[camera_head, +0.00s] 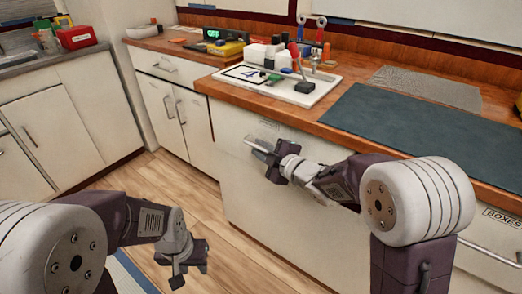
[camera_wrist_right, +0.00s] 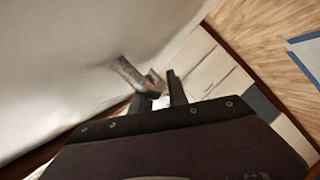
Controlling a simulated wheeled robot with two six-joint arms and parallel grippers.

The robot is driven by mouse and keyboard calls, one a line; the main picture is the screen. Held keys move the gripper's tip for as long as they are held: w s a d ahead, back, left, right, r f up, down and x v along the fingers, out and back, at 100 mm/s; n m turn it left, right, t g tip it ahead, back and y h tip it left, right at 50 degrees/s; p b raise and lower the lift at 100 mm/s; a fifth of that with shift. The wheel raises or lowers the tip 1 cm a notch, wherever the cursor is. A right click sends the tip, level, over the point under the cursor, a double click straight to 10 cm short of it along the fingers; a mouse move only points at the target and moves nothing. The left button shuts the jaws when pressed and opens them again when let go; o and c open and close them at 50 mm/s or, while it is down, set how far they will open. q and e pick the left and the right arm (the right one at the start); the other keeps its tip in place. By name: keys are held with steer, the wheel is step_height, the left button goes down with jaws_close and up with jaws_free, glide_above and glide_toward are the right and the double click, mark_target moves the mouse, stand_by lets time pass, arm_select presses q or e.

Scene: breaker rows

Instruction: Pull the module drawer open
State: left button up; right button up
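The drawer front (camera_head: 235,125) is a pale panel under the wooden counter, and it looks flush with the cabinet. Its metal handle is mostly hidden behind my right gripper in the head view; it shows as a worn bar (camera_wrist_right: 130,75) in the right wrist view. My right gripper (camera_head: 262,152) is at the handle, with its fingers (camera_wrist_right: 161,92) apart and a gap between them. The handle's end is by the fingertips; I cannot tell whether they touch it. My left gripper (camera_head: 183,270) hangs low over the floor, away from the drawer, its finger gap unclear.
A white board (camera_head: 278,85) with several small parts and tools stands on the counter above the drawer. A dark mat (camera_head: 400,122) lies to its right. A drawer labelled BOXES (camera_head: 500,215) is at the right. Open wooden floor (camera_head: 180,190) lies before the cabinets.

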jaws_close()
stand_by(1.3)
